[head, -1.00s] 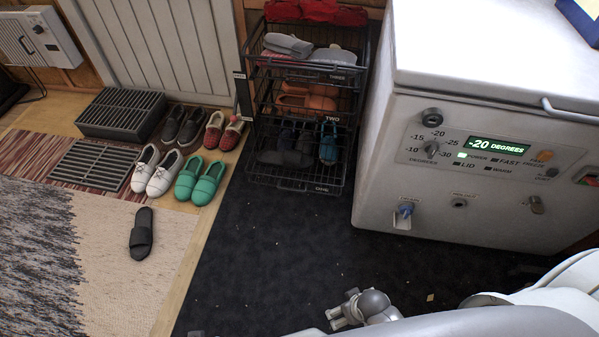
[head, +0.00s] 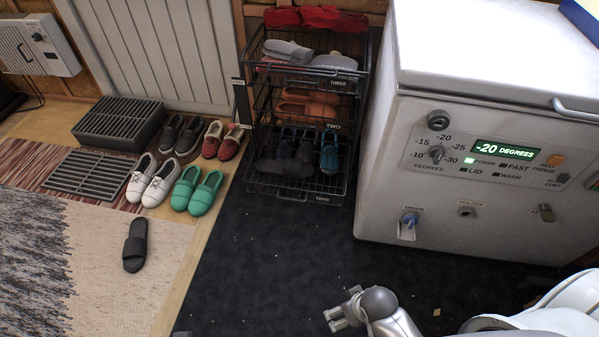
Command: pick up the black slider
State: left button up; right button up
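A black slider (head: 135,246), an open-toed slip-on, lies alone on the beige and grey woven rug at the left of the head view. One gripper (head: 336,318) shows at the bottom centre, over the dark carpet, on an arm coming in from the lower right, so I take it as my right. Its fingers point left and look parted, with nothing between them. It is well to the right of the slider and apart from it. My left gripper is not in view.
White shoes (head: 154,180), green shoes (head: 198,190) and other pairs stand behind the slider, near dark grates (head: 90,174). A wire shoe rack (head: 300,110) and white chest freezer (head: 480,130) stand at the back. The dark carpet (head: 270,260) between is mostly clear.

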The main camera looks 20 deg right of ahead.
aim_at(134, 253)
jog(key=u, duration=1.1)
